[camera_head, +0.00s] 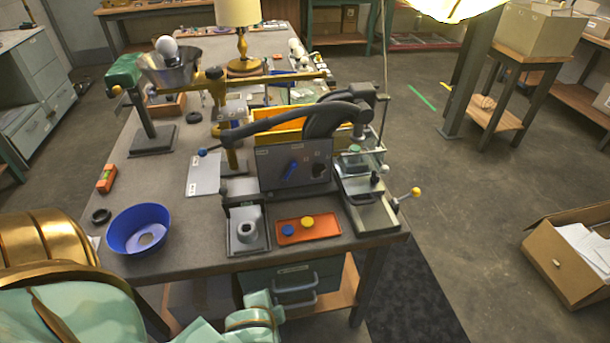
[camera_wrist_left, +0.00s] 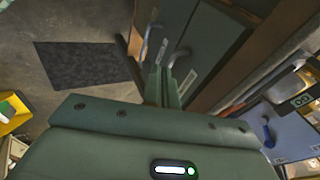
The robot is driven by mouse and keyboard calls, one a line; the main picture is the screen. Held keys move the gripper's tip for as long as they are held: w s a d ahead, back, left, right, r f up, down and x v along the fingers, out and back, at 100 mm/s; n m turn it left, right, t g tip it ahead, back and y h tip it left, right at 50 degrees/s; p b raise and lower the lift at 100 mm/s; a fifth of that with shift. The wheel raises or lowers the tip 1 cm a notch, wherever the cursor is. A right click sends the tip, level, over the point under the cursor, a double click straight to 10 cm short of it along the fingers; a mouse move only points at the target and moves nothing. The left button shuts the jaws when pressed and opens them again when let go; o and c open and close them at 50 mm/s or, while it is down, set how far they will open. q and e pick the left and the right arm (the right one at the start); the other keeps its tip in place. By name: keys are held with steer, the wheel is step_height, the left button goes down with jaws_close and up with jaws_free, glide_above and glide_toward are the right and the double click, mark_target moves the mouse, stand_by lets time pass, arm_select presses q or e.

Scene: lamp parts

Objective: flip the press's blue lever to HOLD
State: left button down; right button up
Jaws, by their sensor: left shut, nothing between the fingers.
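The press (camera_head: 328,120) stands near the front right end of the workbench, with a long dark handle arm across its top. Its dark upright panel (camera_head: 268,171) carries a small blue lever (camera_head: 290,170), tilted with its upper end to the right. Small pale labels sit on the panel, too small to read here. In the left wrist view a blue lever (camera_wrist_left: 268,132) shows on a blue-grey surface at the right. My left gripper (camera_wrist_left: 167,88) is shut and empty, with the lever off to its right. Its fingers are not clear in the head view. My right gripper is not in view.
A blue bowl (camera_head: 139,229) stands at the bench's front left. An orange tray (camera_head: 307,229) with a blue and a yellow disc lies before the panel, beside a grey fixture (camera_head: 246,233). A yellow-knobbed handle (camera_head: 414,192) sticks out at the right. Drawers (camera_head: 294,283) are below.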

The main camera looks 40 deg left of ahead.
arm_select(q)
steer(key=w+a+r+m+t+y, duration=0.1)
steer(key=w+a+r+y, duration=0.1)
steer(key=w+r, duration=0.2)
steer(key=w+a+r+m+t+y, duration=0.1)
steer(key=w+a+r+t+y, duration=0.1)
steer(key=w+r, duration=0.2)
steer(key=w+a+r+m+t+y, duration=0.1)
steer(key=w+a+r+t+y, duration=0.1)
steer(key=w+r, duration=0.3)
steer(key=shift+w+a+b, duration=0.4)
steer(key=shift+w+a, duration=0.1)
steer(key=w+r+m+t, duration=0.1)
steer(key=w, duration=0.1)
steer(key=w+r+m+t+y, duration=0.1)
steer(key=w, duration=0.2)
steer(key=w+d+r+m+t, duration=0.1)
steer(key=w+m, duration=0.1)
steer(key=shift+w+r, duration=0.15)
steer(key=shift+w, duration=0.25)
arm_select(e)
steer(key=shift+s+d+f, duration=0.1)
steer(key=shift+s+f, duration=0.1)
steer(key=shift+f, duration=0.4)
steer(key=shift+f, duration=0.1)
